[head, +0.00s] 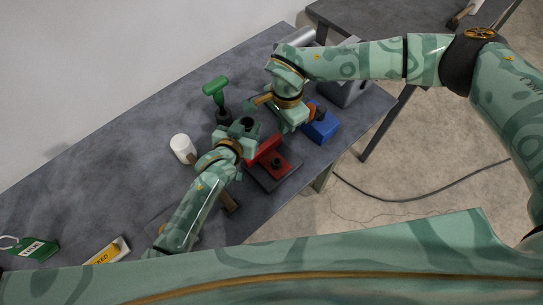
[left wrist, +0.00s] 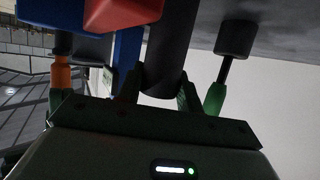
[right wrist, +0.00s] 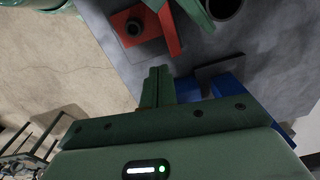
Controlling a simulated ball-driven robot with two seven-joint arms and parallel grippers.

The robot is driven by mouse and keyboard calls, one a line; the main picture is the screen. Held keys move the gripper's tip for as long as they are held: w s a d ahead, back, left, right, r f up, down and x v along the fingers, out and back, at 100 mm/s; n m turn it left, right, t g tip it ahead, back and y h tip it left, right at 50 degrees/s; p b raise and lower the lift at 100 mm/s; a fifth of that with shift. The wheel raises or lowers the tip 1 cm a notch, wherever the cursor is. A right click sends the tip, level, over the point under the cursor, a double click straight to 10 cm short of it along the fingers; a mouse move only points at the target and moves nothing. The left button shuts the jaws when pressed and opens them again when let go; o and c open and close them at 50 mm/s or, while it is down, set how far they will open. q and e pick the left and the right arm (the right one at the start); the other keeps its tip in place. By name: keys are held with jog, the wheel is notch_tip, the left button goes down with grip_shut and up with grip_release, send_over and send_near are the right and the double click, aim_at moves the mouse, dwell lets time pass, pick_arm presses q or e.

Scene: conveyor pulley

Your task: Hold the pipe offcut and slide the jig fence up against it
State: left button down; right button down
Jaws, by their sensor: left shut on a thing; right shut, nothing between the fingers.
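The pipe offcut is a dark, hollow, upright cylinder (left wrist: 168,45); its open end shows in the right wrist view (right wrist: 224,8). My left gripper (left wrist: 160,92) is shut on it, one finger on each side. The red jig fence (right wrist: 168,28), with a black knob, sits on a dark base plate (head: 272,175). In the right wrist view a green finger of my left gripper lies between fence and pipe, so I cannot tell whether they touch. My right gripper (right wrist: 158,75) is shut and empty, near the fence's end on the right in the head view.
A blue object (head: 324,128) stands right of the fence, beside my right gripper. A green-handled tool (head: 214,87) with a black end stands behind the pipe. A green tag (head: 36,249) and a yellow-labelled item (head: 108,252) lie far left.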

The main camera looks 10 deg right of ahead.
jog(key=n, duration=0.1)
send_over(284, 152)
jog(key=shift+w+f, duration=0.1)
jog(key=shift+f, duration=2.4)
jog(key=shift+f, duration=0.15)
jog(key=shift+f, duration=2.1)
jog(key=shift+r, duration=0.25)
